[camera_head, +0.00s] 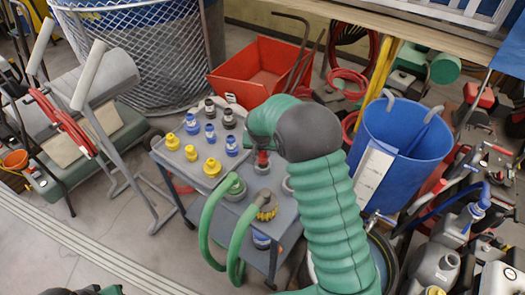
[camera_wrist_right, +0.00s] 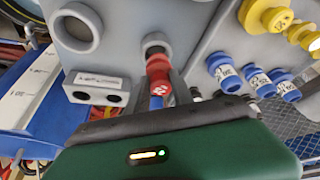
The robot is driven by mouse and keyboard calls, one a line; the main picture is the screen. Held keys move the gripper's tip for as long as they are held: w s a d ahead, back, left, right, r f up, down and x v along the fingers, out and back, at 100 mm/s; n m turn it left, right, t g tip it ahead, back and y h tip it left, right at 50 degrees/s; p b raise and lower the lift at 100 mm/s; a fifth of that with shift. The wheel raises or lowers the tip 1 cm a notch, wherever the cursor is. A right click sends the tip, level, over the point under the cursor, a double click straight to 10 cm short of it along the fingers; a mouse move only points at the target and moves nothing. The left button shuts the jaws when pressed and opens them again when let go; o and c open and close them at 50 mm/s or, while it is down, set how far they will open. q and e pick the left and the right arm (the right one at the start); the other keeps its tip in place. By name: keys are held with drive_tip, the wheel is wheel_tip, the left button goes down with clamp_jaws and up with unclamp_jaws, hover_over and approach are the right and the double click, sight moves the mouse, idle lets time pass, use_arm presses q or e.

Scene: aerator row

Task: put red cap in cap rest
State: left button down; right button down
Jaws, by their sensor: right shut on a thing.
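The red cap (camera_wrist_right: 158,78) is between the two dark fingers of my right gripper (camera_wrist_right: 160,88), which is shut on it. In the head view a bit of the red cap (camera_head: 262,158) shows below my right gripper (camera_head: 263,148), over the grey cart top. In the wrist view the cap's far end is at a small dark round opening (camera_wrist_right: 154,45); I cannot tell whether it touches or sits inside. A larger grey round cup (camera_wrist_right: 76,27) is beside it. I cannot tell which fitting is the cap rest.
Several yellow (camera_head: 212,167), blue (camera_head: 232,145) and black (camera_head: 229,118) caps stand on the cart (camera_head: 187,181). Green hoses (camera_head: 211,220) arch over its front edge. A blue bin (camera_head: 400,130) stands right of my arm and a red tray (camera_head: 262,65) behind the cart.

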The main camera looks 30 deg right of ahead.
sight(263, 157)
drive_tip(key=shift+f+b, duration=1.3)
drive_tip(key=shift+f, duration=0.75)
drive_tip(key=c, duration=1)
unclamp_jaws()
drive_tip(key=shift+c, duration=0.2)
drive_tip(key=shift+r, duration=0.1)
drive_tip(key=p+v, duration=0.2)
drive_tip(key=v, duration=1.5)
drive_tip(key=s+a+f+n+y+p, duration=0.1)
drive_tip(key=s+a+f+n+p, duration=0.1)
drive_tip(key=s+a, duration=0.4)
drive_tip(key=s+a+f+n+g+y+p, duration=0.1)
drive_tip(key=s+a+n, duration=0.4)
drive_tip(key=s, duration=0.7)
wheel_tip(263, 157, down, 2)
drive_tip(key=shift+a+f+n+y+p, duration=0.1)
drive_tip(key=shift+a+n+y+p, duration=0.3)
drive_tip(key=shift+p, duration=0.3)
